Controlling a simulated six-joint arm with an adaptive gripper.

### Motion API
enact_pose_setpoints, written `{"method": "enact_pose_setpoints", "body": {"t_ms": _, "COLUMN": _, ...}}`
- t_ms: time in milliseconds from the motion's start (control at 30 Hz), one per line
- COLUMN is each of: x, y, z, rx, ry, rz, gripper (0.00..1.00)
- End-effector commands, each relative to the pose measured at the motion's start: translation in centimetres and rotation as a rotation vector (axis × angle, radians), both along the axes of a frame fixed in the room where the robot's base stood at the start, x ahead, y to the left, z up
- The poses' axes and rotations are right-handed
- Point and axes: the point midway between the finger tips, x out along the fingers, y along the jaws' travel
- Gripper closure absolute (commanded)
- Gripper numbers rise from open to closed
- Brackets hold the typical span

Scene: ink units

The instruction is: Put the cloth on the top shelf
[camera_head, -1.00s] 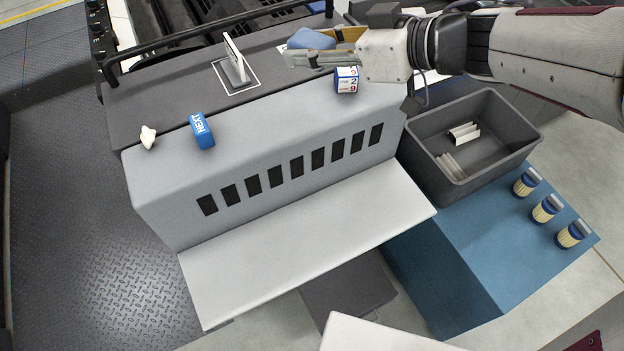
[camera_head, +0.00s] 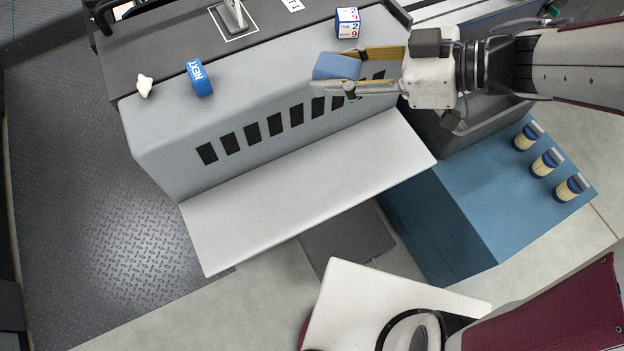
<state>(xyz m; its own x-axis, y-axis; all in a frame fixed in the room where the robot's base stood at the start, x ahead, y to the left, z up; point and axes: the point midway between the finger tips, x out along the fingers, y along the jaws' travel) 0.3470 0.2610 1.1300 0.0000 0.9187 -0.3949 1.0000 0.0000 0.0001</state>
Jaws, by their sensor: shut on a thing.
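The cloth (camera_head: 336,67) looks like a small blue folded pad. My gripper (camera_head: 345,71) is shut on it, with one finger on its far side and one on its near side. It hangs at the right part of the grey unit (camera_head: 160,135), over the upper edge of the slotted front; its height above the surface is hard to tell. The unit has a dark top level (camera_head: 140,48) at the back and a pale lower ledge (camera_head: 300,205) in front. I cannot tell which level is the top shelf.
On the unit stand a white-and-blue number cube (camera_head: 347,23), a blue NEXT block (camera_head: 199,79), a small white piece (camera_head: 145,86) and an upright stand (camera_head: 233,14). A dark bin (camera_head: 470,139) is partly behind my arm. Several jars (camera_head: 545,162) stand on the blue cabinet (camera_head: 470,205).

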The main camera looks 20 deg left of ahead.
Motion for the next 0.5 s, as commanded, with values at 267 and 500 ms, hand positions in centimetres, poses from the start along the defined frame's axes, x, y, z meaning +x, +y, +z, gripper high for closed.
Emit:
{"method": "enact_pose_setpoints", "body": {"t_ms": 267, "x": 0.0, "y": 0.0, "z": -5.2, "rx": -0.002, "ry": 0.007, "rz": -0.001, "gripper": 0.81}}
{"method": "enact_pose_setpoints", "body": {"t_ms": 500, "x": -0.1, "y": 0.0, "z": -9.5, "rx": -0.004, "ry": 0.006, "rz": -0.001, "gripper": 0.81}}
